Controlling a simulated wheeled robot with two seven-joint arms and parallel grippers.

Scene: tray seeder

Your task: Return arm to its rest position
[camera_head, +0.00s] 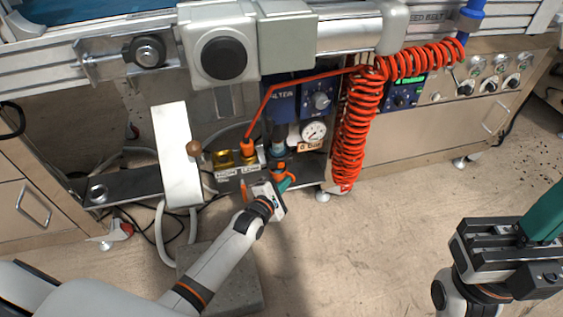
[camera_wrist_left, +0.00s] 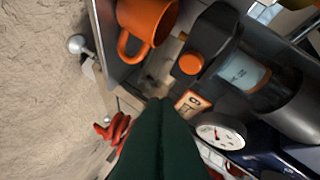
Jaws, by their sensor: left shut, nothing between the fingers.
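My left arm (camera_head: 222,255) reaches in from the bottom left of the head view. Its left gripper (camera_head: 285,181) is at the lower shelf of the machine, near a small bottle with an orange cap and below the pressure gauge. In the left wrist view the dark green fingers (camera_wrist_left: 160,105) are together with nothing between them. They point toward the shelf and its "6 bar" label. My right gripper (camera_head: 540,220) is at the lower right of the head view, over the floor; its teal finger is cut off by the edge, so its opening is unclear.
An orange mug (camera_wrist_left: 147,18), an orange knob (camera_wrist_left: 191,63) and a round gauge (camera_wrist_left: 222,134) are close to the left fingers. A coiled red hose (camera_head: 357,135) hangs to the right. A white lever plate (camera_head: 176,155) stands left. The floor (camera_head: 375,245) between the arms is clear.

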